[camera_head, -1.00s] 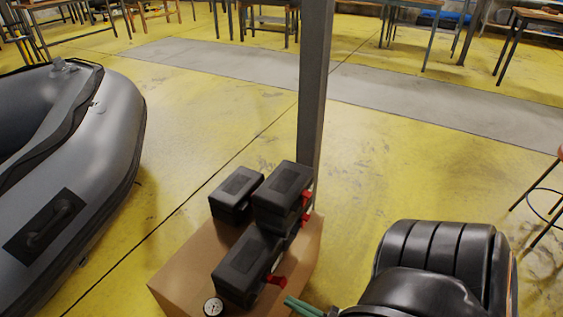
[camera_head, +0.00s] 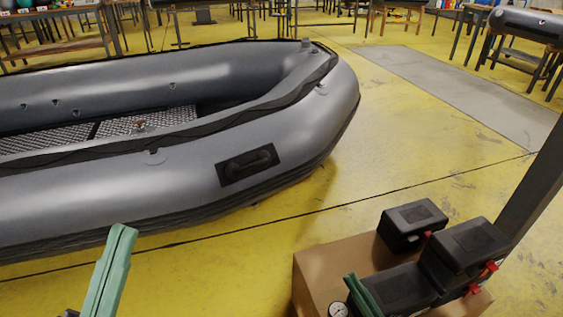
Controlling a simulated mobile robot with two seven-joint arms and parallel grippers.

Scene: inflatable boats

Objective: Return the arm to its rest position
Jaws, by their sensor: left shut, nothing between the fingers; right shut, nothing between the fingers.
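My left gripper (camera_head: 122,235) shows at the bottom left, its green fingers together and pointing up, with nothing between them. It appears in front of the yellow floor, near the lower side of the grey inflatable boat (camera_head: 120,195). My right gripper (camera_head: 354,284) shows its green fingers at the bottom, also shut and empty. It overlaps the cardboard box (camera_head: 320,272) in the picture, beside a round gauge (camera_head: 338,310). I cannot tell whether it touches either. Most of both arms is out of view.
Black cases with red latches (camera_head: 468,246) sit on the box, some stacked. A dark post (camera_head: 537,190) rises behind them at the right. The boat fills the left and middle. Yellow floor (camera_head: 420,140) is clear between boat and post. Tables (camera_head: 60,45) stand at the back.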

